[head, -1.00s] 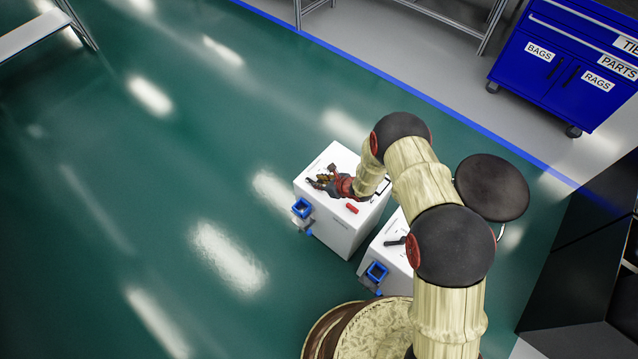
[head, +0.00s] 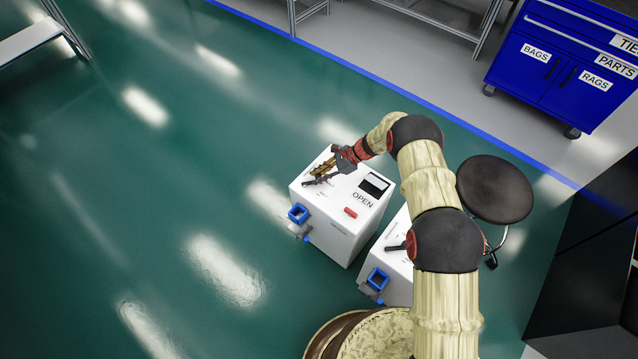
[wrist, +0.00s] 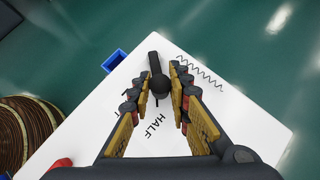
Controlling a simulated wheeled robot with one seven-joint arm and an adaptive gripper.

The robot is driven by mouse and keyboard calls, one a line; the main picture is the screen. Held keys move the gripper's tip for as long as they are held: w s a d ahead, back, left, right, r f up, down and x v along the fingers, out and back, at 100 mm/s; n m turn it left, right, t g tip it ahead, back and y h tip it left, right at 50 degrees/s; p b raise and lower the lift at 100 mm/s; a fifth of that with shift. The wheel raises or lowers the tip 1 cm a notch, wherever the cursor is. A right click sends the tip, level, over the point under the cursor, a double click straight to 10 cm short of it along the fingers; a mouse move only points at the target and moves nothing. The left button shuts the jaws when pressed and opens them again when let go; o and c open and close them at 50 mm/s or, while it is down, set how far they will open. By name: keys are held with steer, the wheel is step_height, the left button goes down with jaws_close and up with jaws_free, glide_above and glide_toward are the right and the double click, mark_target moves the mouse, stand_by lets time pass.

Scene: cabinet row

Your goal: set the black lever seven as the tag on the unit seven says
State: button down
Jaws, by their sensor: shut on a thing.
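A white unit (head: 345,225) stands in the head view with a printed OPEN tag (head: 363,199) on its top. I cannot read a number seven on it. The black lever (head: 314,181) is on the far-left part of that top. In the wrist view the black lever (wrist: 153,52) has a rounded dark part between my fingertips and an arm pointing toward the top of the picture. My gripper (wrist: 160,82) is shut on the lever; it also shows in the head view (head: 326,172). The word HALF (wrist: 154,126) is printed beside the lever; other position marks are partly hidden.
A red block (head: 350,212) and a dark-framed panel (head: 374,185) are on the unit's top. A blue square part (head: 298,213) sticks out from its side. A second white unit with its own black lever (head: 395,247) stands close by. A dark stool (head: 495,188) is behind my arm.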

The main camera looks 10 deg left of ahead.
steer(key=w+n+g+b, duration=0.1)
steer(key=n, duration=0.1)
steer(key=w+a+n+g+h+b, duration=0.1)
steer(key=n+g, duration=0.1)
steer(key=shift+a+f, duration=0.1)
steer(key=shift+w+a+n+g+h, duration=0.1)
steer(key=shift+a+n+g+h, duration=0.1)
steer(key=shift+n+g+h, duration=0.25)
steer(key=shift+w+a+n+g+h, duration=0.15)
steer(key=shift+a+n+g, duration=0.1)
steer(key=shift+n, duration=0.4)
steer(key=shift+w+a+n+g+h, duration=0.15)
steer(key=shift+a+n+g+h, duration=0.3)
steer(key=shift+n, duration=0.35)
steer(key=c, duration=1.7)
jaws_free()
steer(key=shift+d, duration=0.1)
steer(key=shift+o, duration=0.2)
steer(key=shift+d+r, duration=0.1)
steer(key=shift+r, duration=0.1)
steer(key=shift+w+r, duration=0.1)
steer(key=shift+r, duration=0.35)
step_height(320, 180, up, 9)
